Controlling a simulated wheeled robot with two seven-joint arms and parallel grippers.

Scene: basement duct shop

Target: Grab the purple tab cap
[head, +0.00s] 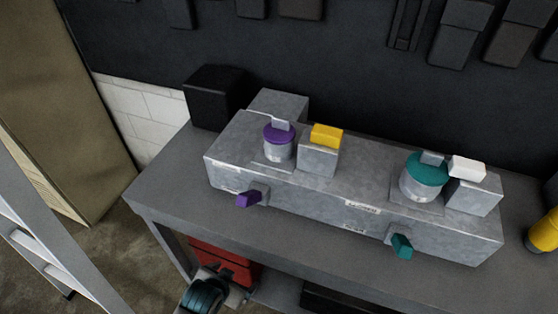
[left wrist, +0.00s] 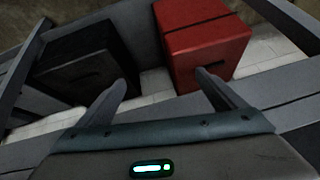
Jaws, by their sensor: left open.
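The purple tab cap (head: 279,134) is a round purple lid with a small grey tab standing on top. It sits on a short grey collar on the left part of a long grey metal duct box (head: 335,205) on the bench. My left gripper (head: 218,284) is low in the head view, below the bench's front edge, well apart from the cap. In the left wrist view its two fingers (left wrist: 160,84) are spread with nothing between them. The cap is not in the left wrist view. My right gripper is in neither view.
A yellow-topped block (head: 327,136) stands right beside the purple cap. A teal cap (head: 427,167) and white-topped block (head: 468,168) are farther right. Purple (head: 248,199) and teal (head: 402,246) handles stick out in front. A red box (left wrist: 205,48) and black box (left wrist: 88,62) lie below.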

